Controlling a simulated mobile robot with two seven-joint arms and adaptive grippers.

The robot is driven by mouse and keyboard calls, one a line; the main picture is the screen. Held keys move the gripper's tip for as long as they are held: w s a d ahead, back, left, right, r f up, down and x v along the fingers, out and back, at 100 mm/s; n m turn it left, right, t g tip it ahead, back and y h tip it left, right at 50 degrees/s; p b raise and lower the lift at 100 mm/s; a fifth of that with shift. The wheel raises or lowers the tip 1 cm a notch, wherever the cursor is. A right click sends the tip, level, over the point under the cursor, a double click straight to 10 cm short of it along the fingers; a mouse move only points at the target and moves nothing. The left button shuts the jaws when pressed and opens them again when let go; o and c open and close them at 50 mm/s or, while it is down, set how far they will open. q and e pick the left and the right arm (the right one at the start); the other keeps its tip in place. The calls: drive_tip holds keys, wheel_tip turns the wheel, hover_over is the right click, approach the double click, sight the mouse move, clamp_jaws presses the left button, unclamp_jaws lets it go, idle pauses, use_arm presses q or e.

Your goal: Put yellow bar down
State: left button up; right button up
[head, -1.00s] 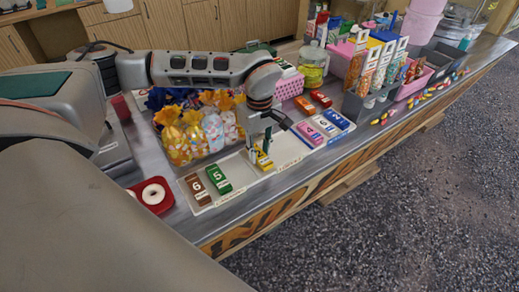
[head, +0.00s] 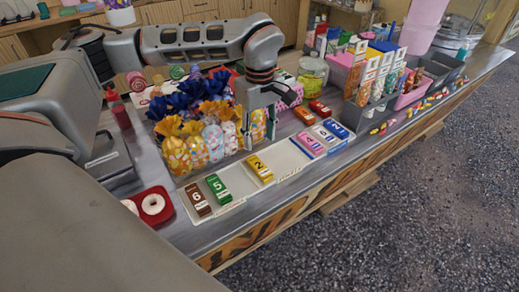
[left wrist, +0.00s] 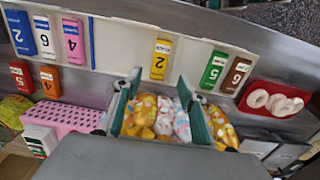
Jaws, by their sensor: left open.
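My left gripper (head: 258,140) is open and empty, raised behind the yellow bar near the candy bags. In the left wrist view its two fingers (left wrist: 160,112) stand apart with candy bags (left wrist: 158,118) seen between them. My right gripper is not in view.
A second white tray (head: 293,141) to the right holds pink, white and blue bars. Red and orange bars (head: 304,114) lie behind it. A red dish with rings (head: 167,215) is at left. Candy bags (head: 178,156) crowd behind the trays.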

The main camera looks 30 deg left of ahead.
use_arm(q)
drive_tip(key=shift+r, duration=1.65)
